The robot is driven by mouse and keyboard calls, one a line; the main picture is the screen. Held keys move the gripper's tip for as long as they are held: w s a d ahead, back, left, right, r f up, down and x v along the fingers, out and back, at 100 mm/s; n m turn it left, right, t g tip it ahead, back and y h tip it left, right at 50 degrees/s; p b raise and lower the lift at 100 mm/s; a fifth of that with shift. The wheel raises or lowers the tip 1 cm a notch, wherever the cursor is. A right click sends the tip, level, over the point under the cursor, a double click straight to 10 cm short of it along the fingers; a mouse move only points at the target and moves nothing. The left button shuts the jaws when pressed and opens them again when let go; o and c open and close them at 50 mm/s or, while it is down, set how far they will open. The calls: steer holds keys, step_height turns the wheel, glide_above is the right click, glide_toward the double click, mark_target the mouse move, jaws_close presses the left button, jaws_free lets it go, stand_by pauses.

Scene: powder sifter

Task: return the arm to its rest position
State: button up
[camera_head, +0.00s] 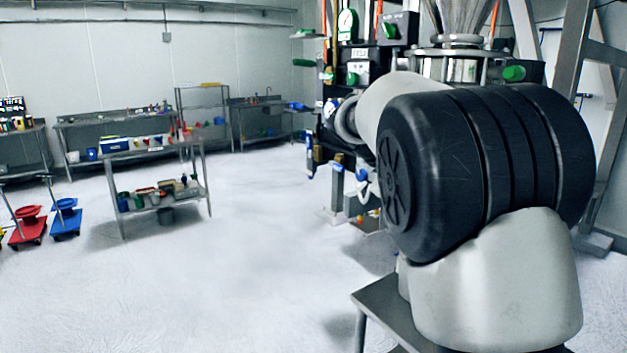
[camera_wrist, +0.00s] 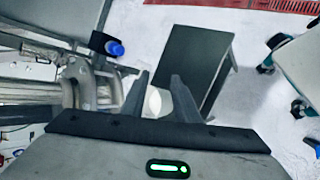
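My arm fills the right of the head view, with a large black joint above a pale link; my gripper is hidden there. In the wrist view my gripper (camera_wrist: 159,76) shows two dark fingers standing apart with nothing held between them. A pale round shape shows between the fingers lower down; I cannot tell what it is. The powder sifter machine (camera_head: 457,68) stands behind my arm in the head view, partly covered by it. Metal pipes (camera_wrist: 82,85) lie just left of the fingers in the wrist view.
A dark-topped table (camera_wrist: 193,55) stands beyond the fingers; a blue-capped part (camera_wrist: 115,48) is at upper left. A grey table (camera_head: 380,300) is below my arm. A shelf table (camera_head: 150,152), a red dolly (camera_head: 28,228) and a blue dolly (camera_head: 66,220) stand left. The middle floor is clear.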

steer(key=s+a+f+m+t+y, duration=0.1)
steer(key=s+a+f+m+y, duration=0.1)
steer(key=s, duration=0.7)
steer(key=s+a+f+m+t+y+p, duration=0.1)
steer(key=s+a+f+m+y, duration=0.1)
steer(key=s, duration=0.8)
steer(key=s+a+f+m+t+y, duration=0.1)
steer(key=s+a+m+y, duration=0.3)
steer(key=s, duration=0.6)
steer(key=shift+s+a+f+y+p, duration=0.15)
steer(key=shift+a+f+y+p, duration=0.15)
steer(key=shift+a+f+y, duration=0.6)
